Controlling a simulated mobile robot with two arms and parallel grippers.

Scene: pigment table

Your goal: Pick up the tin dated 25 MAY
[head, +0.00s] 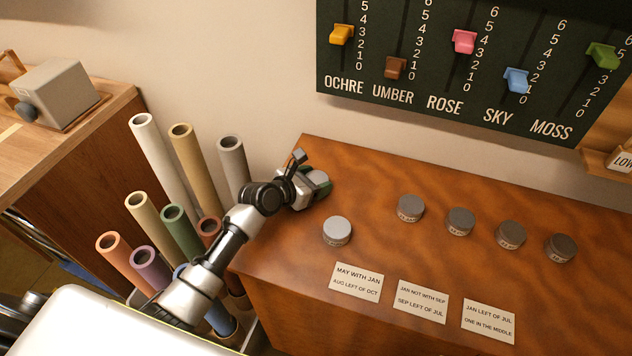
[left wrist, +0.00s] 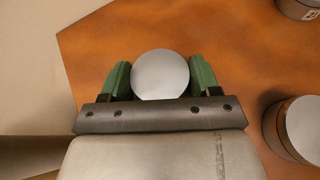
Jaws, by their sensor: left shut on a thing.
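My left gripper (head: 316,186) is at the back left of the wooden table top. Its green fingers (left wrist: 160,82) are shut on both sides of a round grey tin (left wrist: 160,72), seen from above in the left wrist view. The held tin's label is hidden, so I cannot tell its date. A light grey tin (head: 337,230) stands just in front of the gripper. Farther right stand a grey tin (head: 410,208) and darker tins (head: 461,221), (head: 511,234) and (head: 561,248) in a row. Their dates are too small to read. My right gripper is out of view.
Three clue cards (head: 357,282), (head: 421,301) and (head: 488,320) lie along the table's front. Coloured tubes (head: 182,230) stand upright left of the table (head: 450,182), beside my left arm. A dark slider board (head: 450,95) hangs on the wall behind. The table's back right is clear.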

